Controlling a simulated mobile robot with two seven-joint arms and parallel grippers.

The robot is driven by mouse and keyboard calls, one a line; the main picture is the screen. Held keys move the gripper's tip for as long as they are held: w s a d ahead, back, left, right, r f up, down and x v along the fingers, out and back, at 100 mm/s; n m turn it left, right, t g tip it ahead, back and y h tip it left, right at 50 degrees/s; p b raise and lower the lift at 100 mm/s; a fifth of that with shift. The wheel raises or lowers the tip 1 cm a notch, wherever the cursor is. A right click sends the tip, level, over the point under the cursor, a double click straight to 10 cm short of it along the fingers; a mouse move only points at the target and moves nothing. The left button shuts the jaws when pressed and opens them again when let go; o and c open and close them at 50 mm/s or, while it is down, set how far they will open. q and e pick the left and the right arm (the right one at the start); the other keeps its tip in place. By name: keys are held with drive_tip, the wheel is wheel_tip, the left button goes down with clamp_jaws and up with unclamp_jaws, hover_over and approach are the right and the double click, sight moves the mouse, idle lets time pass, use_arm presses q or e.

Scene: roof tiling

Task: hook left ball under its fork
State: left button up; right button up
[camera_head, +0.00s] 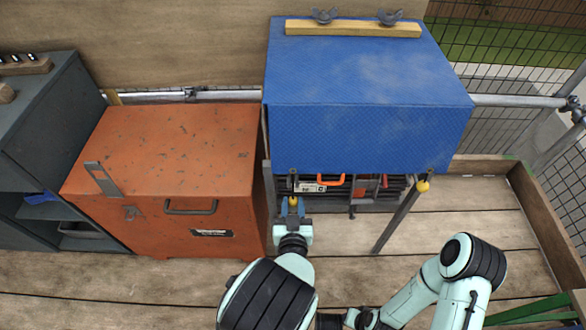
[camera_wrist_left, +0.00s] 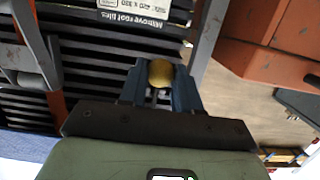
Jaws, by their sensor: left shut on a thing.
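The left ball (camera_head: 293,201) is small and yellow, below the front left edge of the blue cover (camera_head: 370,139). My left gripper (camera_head: 292,209) is shut on it; in the left wrist view the ball (camera_wrist_left: 161,73) sits between its blue fingers (camera_wrist_left: 159,92). A short dark strip (camera_head: 293,177) runs from the cover's edge down toward the ball. The left fork cannot be made out clearly. Another yellow ball (camera_head: 423,186) is at the right post (camera_head: 400,215), under the cover's right corner.
Dark stacked tiles (camera_head: 385,188) show beneath the cover, with an orange handle (camera_head: 331,181) in front. An orange chest (camera_head: 165,175) stands close at the left, beside the left post (camera_head: 269,195). Bare plank floor (camera_head: 345,236) lies between the posts.

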use_arm(q)
drive_tip(key=shift+f, duration=0.1)
drive_tip(key=shift+w+f+b, duration=0.1)
drive_tip(key=shift+w+b, duration=0.35)
drive_tip(key=shift+w, duration=1.9)
